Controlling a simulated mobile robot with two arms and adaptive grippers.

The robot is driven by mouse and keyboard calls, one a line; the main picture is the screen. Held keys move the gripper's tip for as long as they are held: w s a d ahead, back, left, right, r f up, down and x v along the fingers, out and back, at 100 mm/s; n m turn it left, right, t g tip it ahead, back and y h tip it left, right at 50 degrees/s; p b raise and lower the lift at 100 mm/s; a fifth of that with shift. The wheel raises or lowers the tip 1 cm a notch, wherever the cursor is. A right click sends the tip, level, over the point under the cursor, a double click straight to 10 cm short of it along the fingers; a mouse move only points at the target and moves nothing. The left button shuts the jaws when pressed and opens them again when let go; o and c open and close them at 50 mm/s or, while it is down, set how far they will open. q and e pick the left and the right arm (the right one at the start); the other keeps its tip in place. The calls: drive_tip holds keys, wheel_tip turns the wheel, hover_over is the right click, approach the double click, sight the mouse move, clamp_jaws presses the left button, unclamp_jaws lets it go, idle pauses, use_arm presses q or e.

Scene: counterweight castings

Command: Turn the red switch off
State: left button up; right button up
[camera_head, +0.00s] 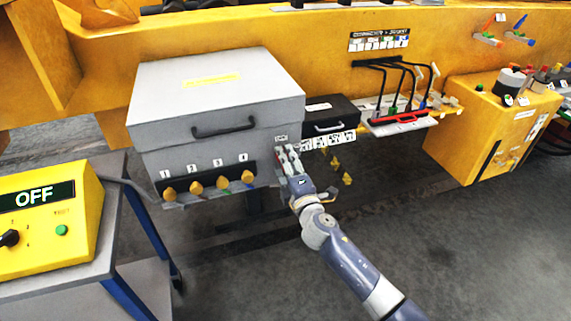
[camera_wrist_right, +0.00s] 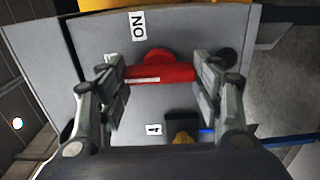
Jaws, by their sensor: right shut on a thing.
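In the head view my right gripper (camera_head: 287,160) is at the right side of the grey box (camera_head: 205,133) and hides the switch. My left gripper is not in view.
Yellow knobs (camera_head: 223,182) line the box's front under number labels. A yellow unit (camera_head: 45,222) reading OFF stands on a cart at left.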

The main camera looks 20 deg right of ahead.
idle(0.5)
drive_tip(key=o, duration=1.1)
drive_tip(key=shift+c, duration=0.2)
drive_tip(key=s, duration=1.2)
drive_tip(key=shift+d, duration=0.2)
drive_tip(key=shift+f, duration=0.1)
